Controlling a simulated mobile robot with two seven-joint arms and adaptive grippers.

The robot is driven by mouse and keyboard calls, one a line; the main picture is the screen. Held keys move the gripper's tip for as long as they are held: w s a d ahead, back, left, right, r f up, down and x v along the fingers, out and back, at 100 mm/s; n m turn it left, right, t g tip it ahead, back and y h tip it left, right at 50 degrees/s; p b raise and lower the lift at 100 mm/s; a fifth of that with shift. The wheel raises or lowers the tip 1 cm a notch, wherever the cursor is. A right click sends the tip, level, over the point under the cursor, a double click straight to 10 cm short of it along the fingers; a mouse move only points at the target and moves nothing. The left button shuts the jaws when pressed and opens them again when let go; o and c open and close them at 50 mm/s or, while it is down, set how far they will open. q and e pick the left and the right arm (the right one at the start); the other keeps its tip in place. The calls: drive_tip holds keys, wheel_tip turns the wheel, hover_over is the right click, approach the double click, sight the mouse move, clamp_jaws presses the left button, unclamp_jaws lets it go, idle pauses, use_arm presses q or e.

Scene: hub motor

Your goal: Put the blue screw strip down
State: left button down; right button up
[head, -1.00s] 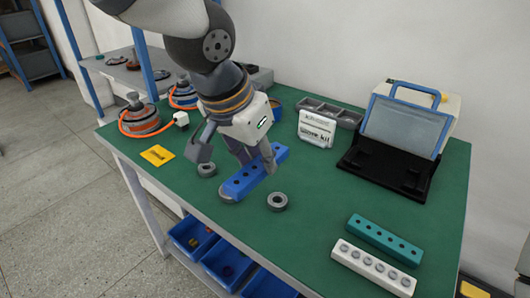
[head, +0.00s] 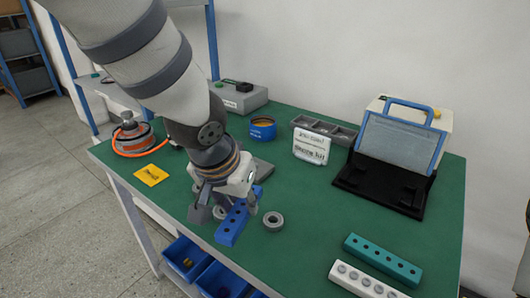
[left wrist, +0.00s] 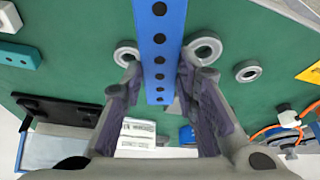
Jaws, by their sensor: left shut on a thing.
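My left gripper (head: 226,203) is shut on the blue screw strip (head: 231,225), a long bar with a row of dark holes. In the left wrist view, the strip (left wrist: 159,58) runs between the two fingers (left wrist: 160,82). In the head view, the strip is low over the front part of the green table (head: 300,240), left of a grey ring (head: 273,221). I cannot tell whether it touches the table. The gripper hides part of the strip. My right gripper is not in view.
A teal strip (head: 383,260) and a white strip (head: 366,282) lie at the front right. A yellow card (head: 151,175) and a hub motor (head: 131,135) are at the left. A white box (head: 311,147) and a black stand (head: 385,185) stand behind. Table space right of the ring is clear.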

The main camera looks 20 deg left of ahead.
use_arm(q)
drive_tip(key=d+r+m+h, duration=0.1)
drive_tip(key=d+r+m, duration=0.2)
drive_tip(key=d+r, duration=0.3)
drive_tip(key=b, duration=0.2)
approach(270, 193)
drive_tip(key=shift+w+d+f, duration=0.5)
drive_tip(key=shift+w+f, duration=0.05)
drive_tip(key=shift+f, duration=0.1)
drive_tip(key=shift+w+f, duration=0.2)
drive_tip(key=shift+w, duration=0.05)
drive_tip(key=f, duration=0.3)
drive_tip(key=shift+w+a+f, duration=0.15)
drive_tip(key=shift+w+f, duration=0.1)
drive_tip(key=shift+r, duration=0.1)
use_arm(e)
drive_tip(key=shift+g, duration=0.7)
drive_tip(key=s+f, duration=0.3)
use_arm(q)
drive_tip(key=c, duration=1.2)
unclamp_jaws()
drive_tip(key=shift+c, duration=0.2)
